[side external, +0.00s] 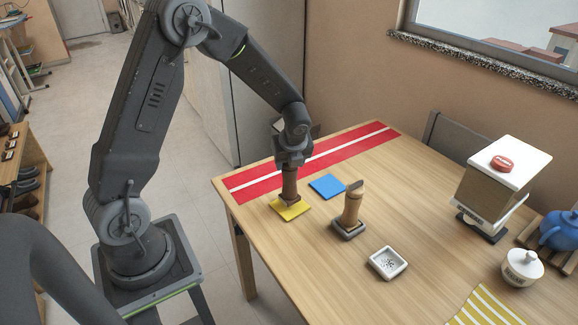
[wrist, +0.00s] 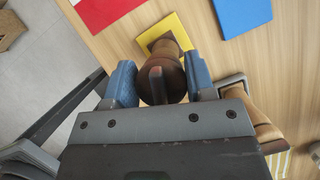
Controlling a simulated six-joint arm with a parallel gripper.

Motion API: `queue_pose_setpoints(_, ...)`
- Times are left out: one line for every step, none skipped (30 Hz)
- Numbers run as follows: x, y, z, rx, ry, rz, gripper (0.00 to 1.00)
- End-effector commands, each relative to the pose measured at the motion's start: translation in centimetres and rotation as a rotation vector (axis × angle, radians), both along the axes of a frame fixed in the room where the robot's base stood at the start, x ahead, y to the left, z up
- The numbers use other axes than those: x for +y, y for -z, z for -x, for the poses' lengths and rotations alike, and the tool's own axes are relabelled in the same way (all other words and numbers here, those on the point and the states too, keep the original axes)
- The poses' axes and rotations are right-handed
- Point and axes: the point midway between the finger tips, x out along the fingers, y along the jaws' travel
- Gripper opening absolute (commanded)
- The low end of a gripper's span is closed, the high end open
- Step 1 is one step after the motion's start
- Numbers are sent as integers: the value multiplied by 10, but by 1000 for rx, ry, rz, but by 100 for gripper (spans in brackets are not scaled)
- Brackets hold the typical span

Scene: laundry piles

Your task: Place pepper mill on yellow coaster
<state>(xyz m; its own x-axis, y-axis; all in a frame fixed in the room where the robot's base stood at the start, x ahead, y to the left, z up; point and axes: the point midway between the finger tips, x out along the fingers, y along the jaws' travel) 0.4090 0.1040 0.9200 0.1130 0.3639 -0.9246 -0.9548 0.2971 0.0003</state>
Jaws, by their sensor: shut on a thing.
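The brown pepper mill (side external: 289,186) is upright at the yellow coaster (side external: 291,211), with its base over the middle of the coaster. I cannot tell whether the base touches it. My gripper (side external: 290,163) is above the coaster and shut on the upper part of the mill. In the wrist view the mill (wrist: 165,62) sits between the two blue-grey fingers of my gripper (wrist: 162,86). The yellow coaster (wrist: 171,27) shows beyond the mill, partly hidden by it.
A blue coaster (side external: 327,186) lies to the right of the yellow one. A white dish (side external: 388,263), a white-topped dispenser (side external: 488,190), a sugar pot (side external: 522,268) and a blue teapot (side external: 560,231) stand further right. A red runner (side external: 325,160) lies behind.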

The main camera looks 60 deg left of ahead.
Motion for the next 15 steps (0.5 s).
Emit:
queue_pose_setpoints(0,8,0,4,1,0,3)
queue_pose_setpoints(0,11,0,2,0,0,3)
queue_pose_setpoints(0,15,0,1,1,0,3)
queue_pose_setpoints(0,17,0,0,1,0,3)
queue_pose_setpoints(0,18,0,0,1,0,3)
queue_pose_setpoints(0,18,0,-1,0,-1,3)
queue_pose_setpoints(0,18,0,-1,0,-1,3)
queue_pose_setpoints(0,18,0,-2,1,0,3)
queue_pose_setpoints(0,18,0,-2,1,0,3)
queue_pose_setpoints(0,18,0,-2,1,0,3)
queue_pose_setpoints(0,18,0,-2,1,0,3)
queue_pose_setpoints(0,18,0,-1,0,-1,3)
queue_pose_setpoints(0,18,0,-1,0,-1,3)
queue_pose_setpoints(0,19,0,-1,0,-1,3)
queue_pose_setpoints(0,20,0,-1,0,0,3)
